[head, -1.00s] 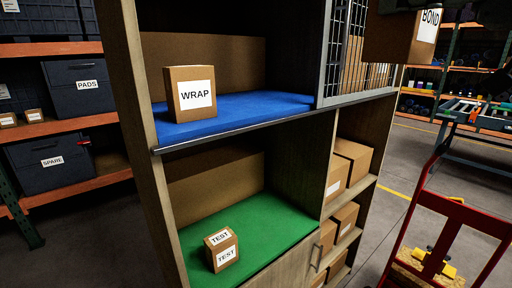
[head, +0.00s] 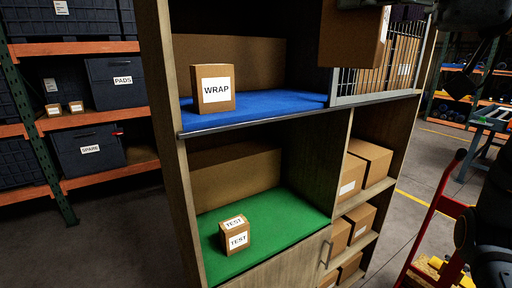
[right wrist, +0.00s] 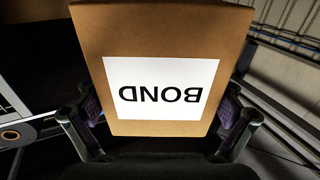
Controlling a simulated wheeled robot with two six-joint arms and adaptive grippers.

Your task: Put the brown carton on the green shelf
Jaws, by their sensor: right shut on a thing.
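A brown carton labelled BOND (right wrist: 160,40) fills the middle of the right wrist view, with its white label upside down there. My right gripper (right wrist: 158,122) is shut on it, one finger on each side. In the head view this carton (head: 349,35) hangs at the top edge, in front of the upper part of the cabinet. The green shelf (head: 285,215) is the lower left compartment, below and left of the carton. A small brown TEST box (head: 236,238) stands at its front left. My left gripper is out of view.
A WRAP box (head: 213,96) stands on the blue shelf (head: 290,101) above the green one. A wire grille (head: 385,70) and compartments of brown boxes (head: 368,162) are to the right. The green shelf's right and middle are clear.

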